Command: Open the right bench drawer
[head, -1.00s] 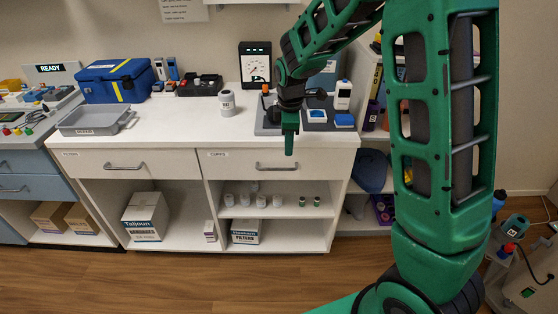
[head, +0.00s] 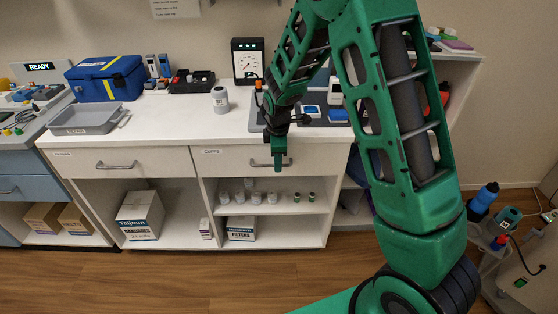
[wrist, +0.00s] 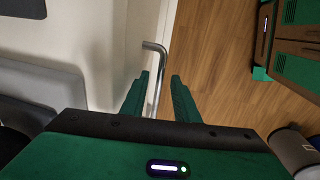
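The right bench drawer (head: 225,161) has a pale front and looks shut, flush with the bench. Its metal bar handle (head: 258,162) is partly hidden behind my gripper (head: 279,166), which points down at the handle's right part. In the wrist view, the handle (wrist: 156,72) runs between the two fingers of my gripper (wrist: 160,92), closer to the left finger. The fingers are apart, with a clear gap between the bar and the right finger. Whether the left finger touches the bar, I cannot tell.
The left drawer (head: 150,160) is shut. Above, the white benchtop (head: 175,122) carries a grey tray (head: 85,119), a blue bag (head: 106,78) and a white jar (head: 220,98). Open shelves below hold boxes (head: 140,214) and small bottles. The wooden floor in front is clear.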

